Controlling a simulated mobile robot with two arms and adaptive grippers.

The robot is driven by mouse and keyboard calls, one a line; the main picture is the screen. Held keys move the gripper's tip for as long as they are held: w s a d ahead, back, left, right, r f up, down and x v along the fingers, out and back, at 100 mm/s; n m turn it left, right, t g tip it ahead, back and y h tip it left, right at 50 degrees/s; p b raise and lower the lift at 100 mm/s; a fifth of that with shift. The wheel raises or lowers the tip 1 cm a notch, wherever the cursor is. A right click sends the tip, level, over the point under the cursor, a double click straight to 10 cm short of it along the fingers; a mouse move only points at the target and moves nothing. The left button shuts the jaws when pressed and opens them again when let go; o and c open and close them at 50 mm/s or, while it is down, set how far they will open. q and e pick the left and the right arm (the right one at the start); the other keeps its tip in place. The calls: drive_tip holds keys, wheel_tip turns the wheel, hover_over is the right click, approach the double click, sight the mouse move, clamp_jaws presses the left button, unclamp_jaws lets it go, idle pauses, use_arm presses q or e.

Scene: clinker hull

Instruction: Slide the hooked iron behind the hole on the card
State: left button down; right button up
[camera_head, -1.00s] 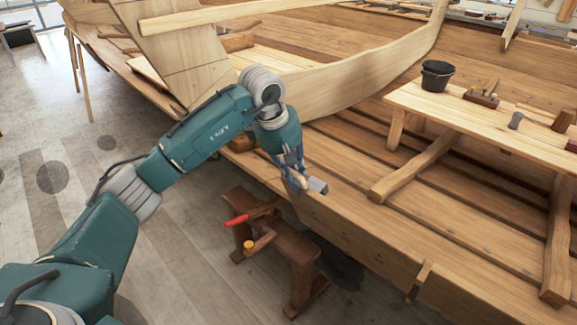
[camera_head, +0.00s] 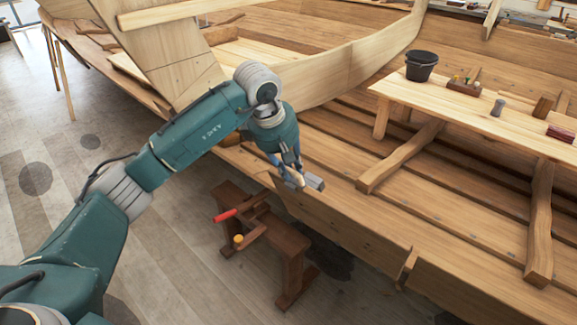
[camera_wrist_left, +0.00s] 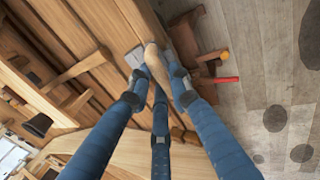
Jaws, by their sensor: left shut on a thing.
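My left gripper (camera_head: 292,178) is shut on a pale wooden handle at the upper edge of the hull's outer plank (camera_head: 340,215). A grey metal block (camera_head: 314,181) shows beside the handle, just right of the fingers; it also shows in the left wrist view (camera_wrist_left: 134,57), beside the fingertips (camera_wrist_left: 160,72). I cannot tell whether this held tool is the hooked iron, as no hook shows. I cannot make out a card with a hole in either view. My right gripper is not in view.
A brown wooden stool (camera_head: 283,242) stands on the floor below, with a red-handled tool (camera_head: 225,215) and a yellow-ended tool (camera_head: 238,239). Inside the hull, a plank bench (camera_head: 470,120) carries a black bucket (camera_head: 420,66) and small tools.

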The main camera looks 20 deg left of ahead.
use_arm(q)
drive_tip(key=shift+s+d+f, duration=0.1)
drive_tip(key=shift+s+d, duration=0.2)
drive_tip(key=shift+d, duration=0.55)
drive_tip(key=shift+s+d+f, duration=0.1)
drive_tip(key=shift+s+d, duration=0.25)
drive_tip(key=shift+d, duration=0.5)
drive_tip(key=shift+s+d, duration=0.3)
drive_tip(key=shift+d, duration=0.55)
drive_tip(key=shift+s+d, duration=0.25)
drive_tip(key=shift+d, duration=0.65)
drive_tip(key=shift+s+d, duration=0.3)
drive_tip(key=shift+d, duration=0.55)
drive_tip(key=shift+s+d, duration=0.25)
drive_tip(key=shift+d, duration=0.65)
drive_tip(key=shift+d, duration=0.1)
drive_tip(key=shift+s+d+b, duration=0.25)
drive_tip(key=shift+d+b, duration=0.1)
drive_tip(key=shift+d, duration=0.3)
drive_tip(key=shift+r, duration=0.1)
